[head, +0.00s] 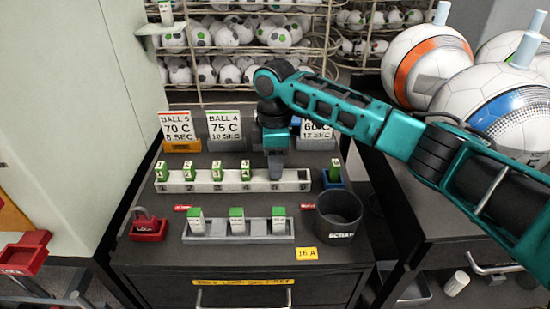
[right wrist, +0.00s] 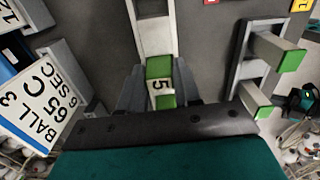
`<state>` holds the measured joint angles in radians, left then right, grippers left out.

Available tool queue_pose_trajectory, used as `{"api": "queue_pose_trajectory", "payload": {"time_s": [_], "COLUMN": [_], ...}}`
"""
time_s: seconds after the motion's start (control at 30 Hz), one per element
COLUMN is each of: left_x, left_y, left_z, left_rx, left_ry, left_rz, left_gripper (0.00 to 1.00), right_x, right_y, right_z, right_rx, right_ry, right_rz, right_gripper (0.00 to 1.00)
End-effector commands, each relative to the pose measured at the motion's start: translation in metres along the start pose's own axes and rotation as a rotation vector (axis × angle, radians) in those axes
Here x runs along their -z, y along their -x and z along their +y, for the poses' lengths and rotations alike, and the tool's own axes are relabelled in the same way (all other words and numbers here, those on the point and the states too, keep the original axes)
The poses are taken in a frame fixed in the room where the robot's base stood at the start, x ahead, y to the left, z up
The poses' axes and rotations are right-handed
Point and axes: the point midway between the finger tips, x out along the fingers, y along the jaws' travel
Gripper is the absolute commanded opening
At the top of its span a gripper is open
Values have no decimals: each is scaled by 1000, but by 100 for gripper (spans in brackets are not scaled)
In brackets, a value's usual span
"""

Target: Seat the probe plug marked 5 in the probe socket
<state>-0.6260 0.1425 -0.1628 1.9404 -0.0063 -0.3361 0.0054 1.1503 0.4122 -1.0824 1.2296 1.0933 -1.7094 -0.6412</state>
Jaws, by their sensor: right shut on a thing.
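My right gripper (head: 276,172) is shut on the white plug marked 5 (right wrist: 160,87), which has green ends and shows between the fingers in the right wrist view. In the head view the gripper stands over the long pale rack (head: 204,186), to the right of several green-and-white plugs (head: 245,170); its fingers hide the held plug. Whether the plug's lower end touches the rack cannot be told. A blue holder (head: 332,183) with a green-topped plug stands right of the rack; I cannot tell which fixture is the probe socket. My left gripper is out of view.
A shorter grey tray (head: 261,239) with green-topped blocks lies in front, beside a dark scrap bin (head: 340,212). A red padlock block (head: 148,228) is at left. Cards on stands (head: 224,128) line the back. Large balls (head: 425,62) sit at right.

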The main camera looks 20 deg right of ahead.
Motion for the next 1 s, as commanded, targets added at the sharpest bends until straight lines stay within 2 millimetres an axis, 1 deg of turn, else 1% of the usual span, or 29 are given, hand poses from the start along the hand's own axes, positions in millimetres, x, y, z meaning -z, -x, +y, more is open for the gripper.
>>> {"api": "queue_pose_trajectory", "payload": {"time_s": [0.27,0.3,0.5,0.6,0.87,1.0], "left_x": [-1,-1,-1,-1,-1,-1], "left_y": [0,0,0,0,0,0], "left_z": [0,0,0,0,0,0], "left_rx": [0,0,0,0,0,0], "left_ry": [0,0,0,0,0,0], "left_rz": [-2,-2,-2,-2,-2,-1], "left_gripper": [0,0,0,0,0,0], "right_x": [0,0,0,0,0,0], "right_y": [-7,-6,-6,-6,-3,12], "right_z": [0,0,0,1,3,3], "right_rx": [0,-1,-2,-5,-12,-13], "right_ry": [0,0,0,-1,-3,-3], "right_rz": [1,1,1,1,3,5], "right_gripper": [3,36,55,63,63,63]}}
